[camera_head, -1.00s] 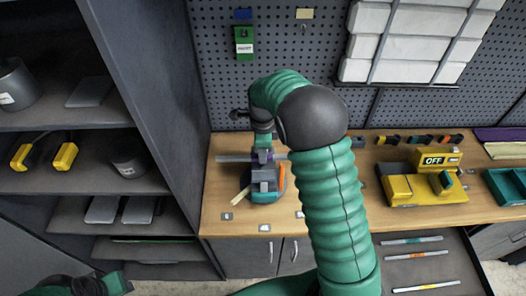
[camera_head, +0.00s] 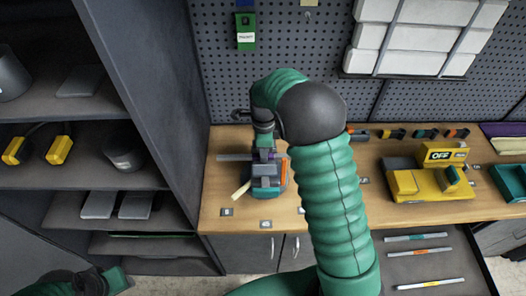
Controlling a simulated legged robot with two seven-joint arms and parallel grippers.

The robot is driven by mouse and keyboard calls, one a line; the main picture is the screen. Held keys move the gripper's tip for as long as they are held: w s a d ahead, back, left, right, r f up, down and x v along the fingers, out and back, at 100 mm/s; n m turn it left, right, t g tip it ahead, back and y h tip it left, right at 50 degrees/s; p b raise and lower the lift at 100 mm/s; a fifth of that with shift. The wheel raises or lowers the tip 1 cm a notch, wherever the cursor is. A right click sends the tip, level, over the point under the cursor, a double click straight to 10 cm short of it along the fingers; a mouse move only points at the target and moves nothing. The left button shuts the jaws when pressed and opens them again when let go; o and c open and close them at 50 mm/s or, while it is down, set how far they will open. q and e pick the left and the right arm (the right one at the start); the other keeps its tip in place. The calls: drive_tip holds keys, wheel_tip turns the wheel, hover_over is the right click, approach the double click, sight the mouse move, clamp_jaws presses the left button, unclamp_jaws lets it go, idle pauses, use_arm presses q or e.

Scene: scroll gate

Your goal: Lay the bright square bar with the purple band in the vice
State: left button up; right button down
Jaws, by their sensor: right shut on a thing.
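The bright square bar (camera_head: 233,157) lies crosswise at the far side of the vice, its left end sticking out past the vice. Its purple band (camera_head: 262,155) shows just below my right gripper. The vice (camera_head: 268,184) is grey and teal with an orange part on its right side, and stands on the bench. My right gripper (camera_head: 264,143) points down and is shut on the bar. Whether the bar rests between the jaws cannot be told. My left gripper (camera_head: 115,281) is at the bottom left corner, far from the vice; its fingers are unclear.
The wooden bench (camera_head: 380,210) carries a yellow machine marked OFF (camera_head: 430,182) at the right. An open drawer (camera_head: 410,268) holds several bars with coloured bands. A grey shelf unit (camera_head: 165,90) stands close at the left. A pegboard (camera_head: 270,40) is behind.

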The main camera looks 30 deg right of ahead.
drive_tip(key=shift+s+d+f, duration=0.1)
drive_tip(key=shift+d, duration=0.1)
drive_tip(key=c, duration=1.3)
unclamp_jaws()
drive_tip(key=shift+a, duration=0.1)
drive_tip(key=shift+r, duration=0.5)
wheel_tip(320, 180, up, 16)
drive_tip(key=shift+f+b, duration=0.15)
drive_tip(key=shift+b, duration=0.25)
drive_tip(key=shift+s, duration=0.1)
